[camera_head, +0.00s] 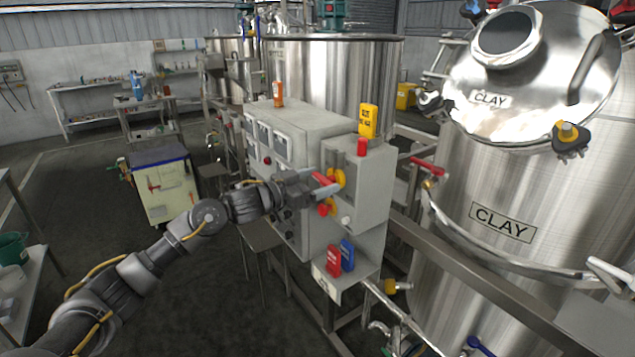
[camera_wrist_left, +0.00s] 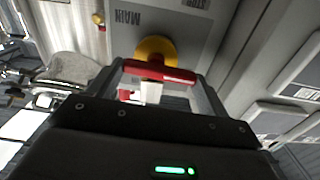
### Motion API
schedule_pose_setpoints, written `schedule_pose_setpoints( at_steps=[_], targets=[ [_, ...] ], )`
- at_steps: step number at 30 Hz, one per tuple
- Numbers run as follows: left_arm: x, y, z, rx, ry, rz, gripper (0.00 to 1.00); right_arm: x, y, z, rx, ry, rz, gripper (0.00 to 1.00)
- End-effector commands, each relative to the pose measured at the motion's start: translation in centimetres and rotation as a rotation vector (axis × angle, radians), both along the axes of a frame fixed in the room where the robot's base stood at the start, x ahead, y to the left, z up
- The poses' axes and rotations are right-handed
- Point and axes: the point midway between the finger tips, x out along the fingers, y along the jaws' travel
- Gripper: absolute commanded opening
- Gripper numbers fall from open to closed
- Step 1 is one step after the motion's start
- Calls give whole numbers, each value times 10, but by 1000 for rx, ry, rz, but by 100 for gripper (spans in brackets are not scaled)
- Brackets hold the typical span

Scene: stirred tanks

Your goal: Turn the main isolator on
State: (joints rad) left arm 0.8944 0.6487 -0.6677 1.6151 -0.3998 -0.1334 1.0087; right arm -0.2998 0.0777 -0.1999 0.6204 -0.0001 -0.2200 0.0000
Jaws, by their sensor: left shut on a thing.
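The main isolator is a red handle (camera_head: 322,179) on a yellow round plate (camera_head: 340,178), on the side box of the grey control cabinet. In the left wrist view the red handle (camera_wrist_left: 158,71) lies across the picture in front of the yellow plate (camera_wrist_left: 157,50), beside a label reading MAIN (camera_wrist_left: 129,18). My left gripper (camera_head: 322,184) is at the isolator, and its fingers are shut on the two ends of the handle. Part of the handle is hidden by the gripper in the head view. My right gripper is not in view.
The grey cabinet (camera_head: 300,125) carries an orange object (camera_head: 278,92) and a yellow one (camera_head: 368,120) on top. Red (camera_head: 334,260) and blue (camera_head: 347,256) items are lower down. A steel CLAY tank (camera_head: 520,190) stands right.

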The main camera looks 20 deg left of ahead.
Motion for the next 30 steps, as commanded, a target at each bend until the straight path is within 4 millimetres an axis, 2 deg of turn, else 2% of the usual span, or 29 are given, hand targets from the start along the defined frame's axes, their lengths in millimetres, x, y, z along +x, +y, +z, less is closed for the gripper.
schedule_pose_setpoints(
  at_steps=[14, 30],
  targets=[
    [-2, -2, 0, 294, -244, 0, 55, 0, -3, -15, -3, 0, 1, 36],
    [-4, -5, 0, 689, -573, 0, 55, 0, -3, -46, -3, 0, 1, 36]
  ],
)
